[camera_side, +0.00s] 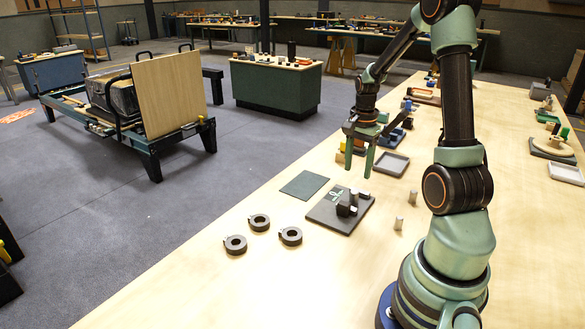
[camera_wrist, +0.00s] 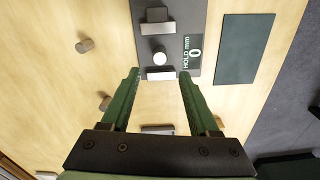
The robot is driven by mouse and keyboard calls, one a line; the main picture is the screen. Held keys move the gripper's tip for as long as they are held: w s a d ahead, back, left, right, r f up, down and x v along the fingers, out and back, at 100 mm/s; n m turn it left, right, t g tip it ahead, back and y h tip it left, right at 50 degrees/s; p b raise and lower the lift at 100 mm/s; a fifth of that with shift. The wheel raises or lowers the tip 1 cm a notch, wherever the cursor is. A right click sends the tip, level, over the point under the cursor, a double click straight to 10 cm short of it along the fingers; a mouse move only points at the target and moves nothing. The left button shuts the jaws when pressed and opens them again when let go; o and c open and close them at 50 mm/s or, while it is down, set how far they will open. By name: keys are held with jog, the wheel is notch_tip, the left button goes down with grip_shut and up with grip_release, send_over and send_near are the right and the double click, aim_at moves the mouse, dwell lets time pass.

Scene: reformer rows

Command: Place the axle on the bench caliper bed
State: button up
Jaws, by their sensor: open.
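The bench caliper bed (camera_side: 328,217) is a dark plate on the near table, with upright blocks and a small display. In the wrist view the bed (camera_wrist: 186,20) shows a dark block, a pale block (camera_wrist: 160,73) and a display reading "HOLD mm" and 0. A light metal axle (camera_wrist: 159,57) appears to stand upright on the bed between these blocks; it is small in the side view (camera_side: 354,197). My gripper (camera_side: 359,164) is above the bed, fingers down, open and empty. In the wrist view my gripper (camera_wrist: 159,76) has the pale block between its fingertips, with the axle just beyond.
Two similar short cylinders (camera_side: 412,197) (camera_side: 398,223) stand on the wood right of the bed. A dark green mat (camera_side: 304,185) lies left of it. Several dark rings (camera_side: 259,222) lie in front. A grey tray (camera_side: 391,164) is behind. Wood between these is clear.

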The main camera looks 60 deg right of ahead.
jog(key=w+a+r+n+t+h, duration=0.15)
jog(key=w+a+r+n, duration=0.25)
jog(key=a+r+n, duration=0.55)
jog(key=s+a+r+n+t, duration=0.1)
jog(key=a+r+n+t, duration=0.1)
jog(key=a+n, duration=0.3)
jog(key=s+a+r+n+t+y, duration=0.1)
jog(key=a+n, duration=0.4)
jog(key=a, duration=0.8)
jog(key=shift+s+r+t, duration=0.25)
jog(key=shift+r+t, duration=0.3)
jog(key=shift+r, duration=0.4)
